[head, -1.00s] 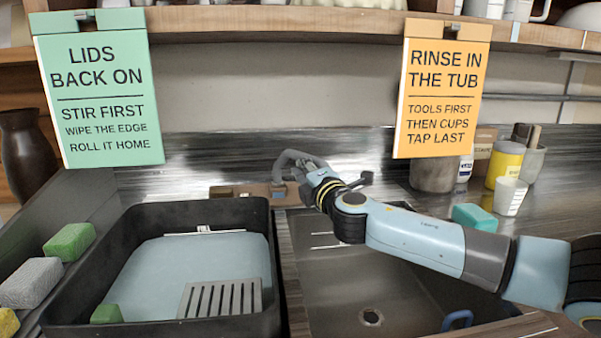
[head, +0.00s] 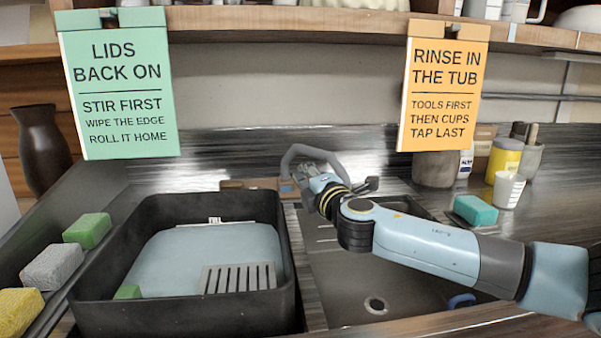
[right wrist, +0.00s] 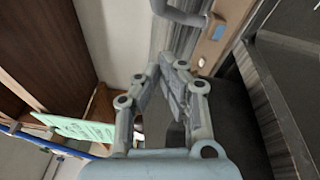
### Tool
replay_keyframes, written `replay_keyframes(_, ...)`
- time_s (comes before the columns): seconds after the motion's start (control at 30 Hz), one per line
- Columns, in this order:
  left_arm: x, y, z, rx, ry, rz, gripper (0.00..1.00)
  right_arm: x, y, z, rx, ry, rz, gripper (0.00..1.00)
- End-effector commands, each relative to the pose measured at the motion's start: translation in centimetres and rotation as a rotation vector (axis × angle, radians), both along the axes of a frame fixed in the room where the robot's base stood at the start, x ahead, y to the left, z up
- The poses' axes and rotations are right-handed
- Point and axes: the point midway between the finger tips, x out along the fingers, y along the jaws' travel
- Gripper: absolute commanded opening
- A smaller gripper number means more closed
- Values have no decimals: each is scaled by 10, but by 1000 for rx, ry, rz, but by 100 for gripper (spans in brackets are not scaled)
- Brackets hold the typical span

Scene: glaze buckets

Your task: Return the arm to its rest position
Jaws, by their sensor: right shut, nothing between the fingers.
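My right arm comes in from the right in the head view, and its gripper (head: 301,168) is over the back of the sink, near the grey tap (head: 318,153). The gripper is shut and empty; its fingers also show close together in the right wrist view (right wrist: 165,75). The tap spout shows at the top of the right wrist view (right wrist: 182,14), apart from the fingers. My left gripper is not in view.
A black tub (head: 190,316) of pale water stands left of the metal sink (head: 345,288). Sponges, one of them green (head: 88,231), line the left ledge. A teal block (head: 475,210), a white cup (head: 508,190) and containers stand at the right. Two signs hang from the shelf.

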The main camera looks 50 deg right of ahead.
Motion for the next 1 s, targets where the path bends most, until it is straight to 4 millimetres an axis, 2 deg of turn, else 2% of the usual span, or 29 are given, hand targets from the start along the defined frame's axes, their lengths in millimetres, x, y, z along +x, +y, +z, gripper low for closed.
replay_keyframes(0.07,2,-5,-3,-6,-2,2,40,-15,6,-3,-2,4,2,0)
replay_keyframes(0.2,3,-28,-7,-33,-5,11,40,-39,15,-4,0,4,2,0)
replay_keyframes(0.33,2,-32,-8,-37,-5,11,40,-55,20,-4,-1,2,1,0)
replay_keyframes(0.5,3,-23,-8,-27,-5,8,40,-63,23,-3,0,1,0,0)
replay_keyframes(0.73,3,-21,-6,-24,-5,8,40,-64,23,-1,0,0,-1,0)
replay_keyframes(0.83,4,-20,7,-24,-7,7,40,-63,23,13,0,-2,-1,0)
replay_keyframes(1.0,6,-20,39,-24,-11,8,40,-63,23,47,0,-7,-1,0)
